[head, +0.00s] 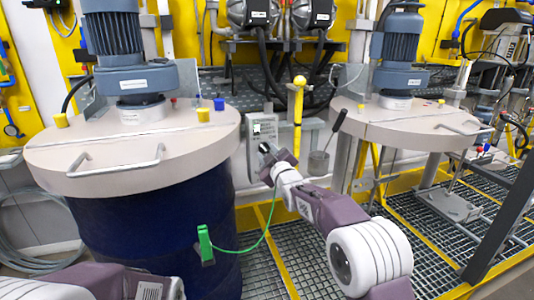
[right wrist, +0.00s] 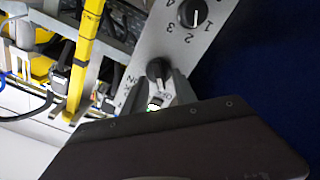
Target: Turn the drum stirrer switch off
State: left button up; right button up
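The switch box (head: 262,130) is a light grey panel between the two drums. In the right wrist view its plate carries a black rotary switch (right wrist: 157,70) with ON and OFF marks beside it. My right gripper (head: 268,151) is in front of the lower part of the box. In the right wrist view the fingers (right wrist: 160,92) stand a little apart just below the switch, with the OFF mark and a green spot showing between them. Contact with the switch cannot be told. My left arm shows at the bottom left, but its gripper is out of view.
A numbered dial (right wrist: 192,14) sits beside the switch. The blue drum (head: 150,235) with a beige lid (head: 130,150) stands left, a green clamp (head: 205,245) on its side. A second lid (head: 400,125) is at right. A yellow post (head: 298,115) stands beside the box.

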jog(key=b+v, duration=0.1)
jog(key=v, duration=0.8)
